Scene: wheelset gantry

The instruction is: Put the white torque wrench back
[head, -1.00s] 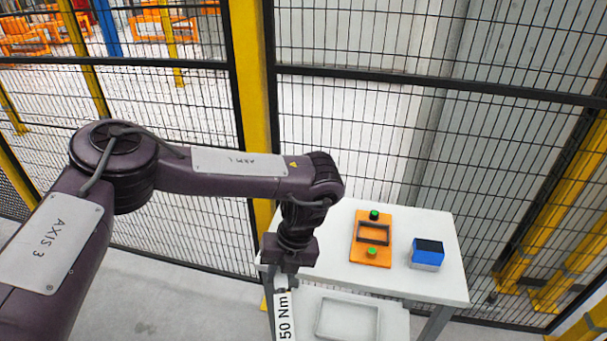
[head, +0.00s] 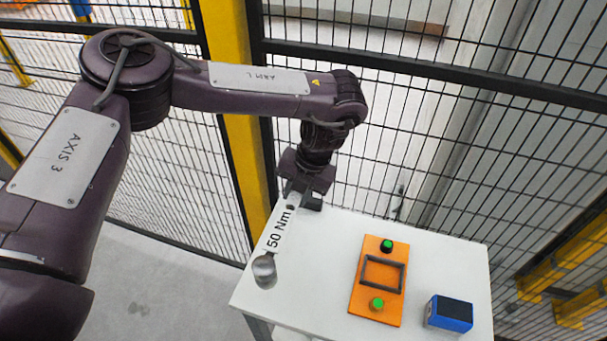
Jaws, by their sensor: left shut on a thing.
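My left gripper (head: 304,196) is shut on the white torque wrench (head: 278,232) near the back left corner of the table. The wrench carries a "50 Nm" label and slants from the gripper down-left in the picture to a round grey metal head (head: 264,269). It shows over the table's left edge; I cannot tell whether it touches the top. The gripper's fingers partly hide its upper end. My right gripper is not in view.
The white table (head: 325,265) bears an orange plate (head: 362,300) with a dark rectangular frame and two green-topped knobs. A blue box (head: 449,314) with a dark top stands right of it. Black mesh fencing with a yellow post (head: 233,90) rises behind the table.

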